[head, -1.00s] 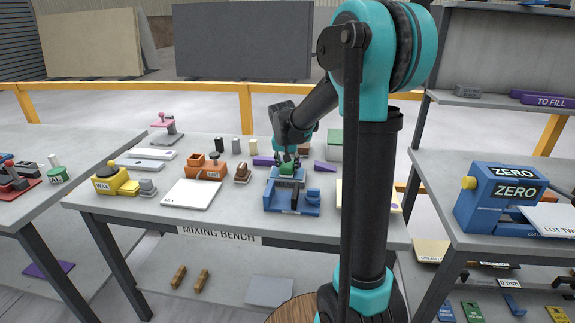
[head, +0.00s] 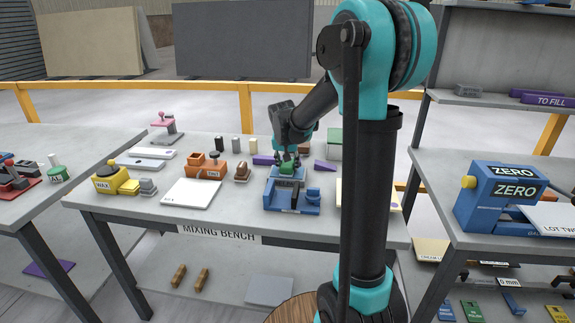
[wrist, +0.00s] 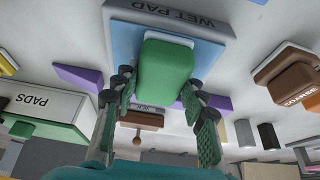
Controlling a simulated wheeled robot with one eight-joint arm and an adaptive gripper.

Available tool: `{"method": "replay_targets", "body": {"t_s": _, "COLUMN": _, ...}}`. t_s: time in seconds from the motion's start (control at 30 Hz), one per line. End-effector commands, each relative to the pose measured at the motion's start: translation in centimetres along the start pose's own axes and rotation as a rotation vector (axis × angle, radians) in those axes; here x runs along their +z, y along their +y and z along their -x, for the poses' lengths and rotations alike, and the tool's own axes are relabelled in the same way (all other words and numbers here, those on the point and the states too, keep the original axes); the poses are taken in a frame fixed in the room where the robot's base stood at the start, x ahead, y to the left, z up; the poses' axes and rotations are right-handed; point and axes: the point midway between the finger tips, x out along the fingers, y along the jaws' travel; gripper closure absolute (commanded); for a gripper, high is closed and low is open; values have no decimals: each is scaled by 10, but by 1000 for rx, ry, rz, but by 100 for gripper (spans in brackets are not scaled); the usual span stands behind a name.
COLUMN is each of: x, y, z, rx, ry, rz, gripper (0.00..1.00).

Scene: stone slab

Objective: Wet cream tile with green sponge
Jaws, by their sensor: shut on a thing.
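A white tile (head: 192,193) lies left of the stand. Orange "GRIT" holder (head: 206,168), brown block (head: 242,173), yellow "WAX" unit (head: 110,181) and purple wedges (head: 325,166) are also on the bench. A blue "ZERO" unit (head: 500,197) stands on the right-hand table.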

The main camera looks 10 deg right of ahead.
Motion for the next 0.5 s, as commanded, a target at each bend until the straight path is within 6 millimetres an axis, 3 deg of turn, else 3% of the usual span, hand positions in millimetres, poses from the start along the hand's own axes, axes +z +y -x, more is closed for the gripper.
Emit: {"method": "replay_targets", "body": {"t_s": 0.5, "x": -10, "y": 0, "z": 25, "rx": 0, "ry": -2, "rz": 0, "gripper": 81}}
